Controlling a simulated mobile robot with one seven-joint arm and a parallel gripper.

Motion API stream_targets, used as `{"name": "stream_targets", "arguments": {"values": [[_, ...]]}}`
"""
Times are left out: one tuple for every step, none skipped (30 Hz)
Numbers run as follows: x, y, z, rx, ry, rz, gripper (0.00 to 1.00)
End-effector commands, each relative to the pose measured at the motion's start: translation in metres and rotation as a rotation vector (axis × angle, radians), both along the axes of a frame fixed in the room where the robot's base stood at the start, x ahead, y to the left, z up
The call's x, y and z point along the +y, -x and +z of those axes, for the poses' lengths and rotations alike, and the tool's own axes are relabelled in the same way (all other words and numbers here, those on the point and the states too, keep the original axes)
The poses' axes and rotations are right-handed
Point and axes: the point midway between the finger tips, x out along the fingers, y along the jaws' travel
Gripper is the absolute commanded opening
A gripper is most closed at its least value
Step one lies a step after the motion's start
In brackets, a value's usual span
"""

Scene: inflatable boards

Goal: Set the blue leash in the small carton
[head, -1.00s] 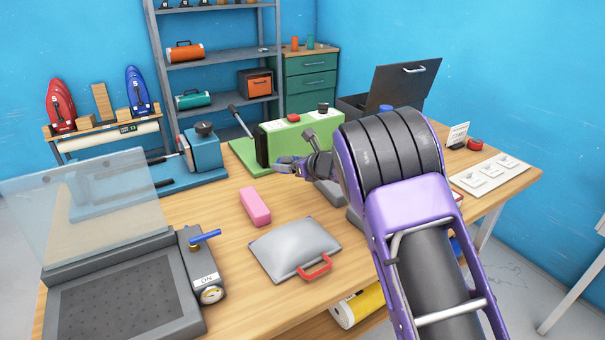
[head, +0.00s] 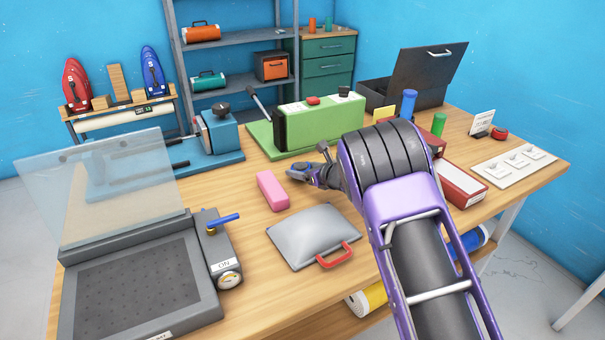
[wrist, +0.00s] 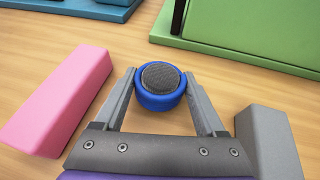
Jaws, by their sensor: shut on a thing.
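In the wrist view my gripper (wrist: 160,92) is shut on a round blue coil with a dark grey centre, which looks like the blue leash (wrist: 143,98). The coil sits between the fingertips, above the wooden table. I cannot make out a small carton for certain. A red and white box (head: 463,186) stands right of my arm, partly hidden by it.
A grey pouch with a red handle (head: 308,238) lies in front. A grey block (wrist: 265,140) is close to the right finger. A blue cylinder (head: 408,102), a green cylinder (head: 438,124) and an open dark case (head: 428,75) stand at the back right. A vacuum former (head: 140,290) fills the front left.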

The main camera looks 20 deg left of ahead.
Motion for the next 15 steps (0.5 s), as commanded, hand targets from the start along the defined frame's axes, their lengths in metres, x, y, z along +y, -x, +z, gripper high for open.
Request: {"name": "stream_targets", "arguments": {"values": [[-0.0001,0.0002,-0.009,0.001,0.001,0.001,0.14],[0.0001,0.0001,-0.0112,0.0,0.0,0.001,0.14],[0.0002,0.0,-0.0121,-0.001,-0.001,0.001,0.14],[0.0003,-0.0002,-0.012,-0.002,-0.001,0.0,0.14],[0.0003,-0.0002,-0.0116,-0.002,-0.002,0.0,0.14],[0.0003,-0.0002,-0.0113,-0.002,-0.002,0.0,0.14],[0.0003,-0.0002,-0.0113,-0.002,-0.002,0.0,0.14],[0.0002,-0.0001,-0.0114,-0.002,-0.001,0.0,0.14],[0.0002,-0.0003,-0.0115,-0.002,-0.001,0.0,0.14],[0.0002,-0.0003,-0.012,-0.002,-0.001,0.0,0.14],[0.0002,-0.0001,-0.013,-0.002,-0.001,0.0,0.14],[0.0001,-0.0002,-0.0144,-0.002,-0.001,0.0,0.14],[0.0001,-0.0002,-0.0151,-0.002,-0.001,0.0,0.14],[0.0,-0.0001,-0.0141,-0.001,0.0,0.0,0.76],[0.0,-0.0001,-0.0137,-0.001,0.0,0.0,0.83]]}}
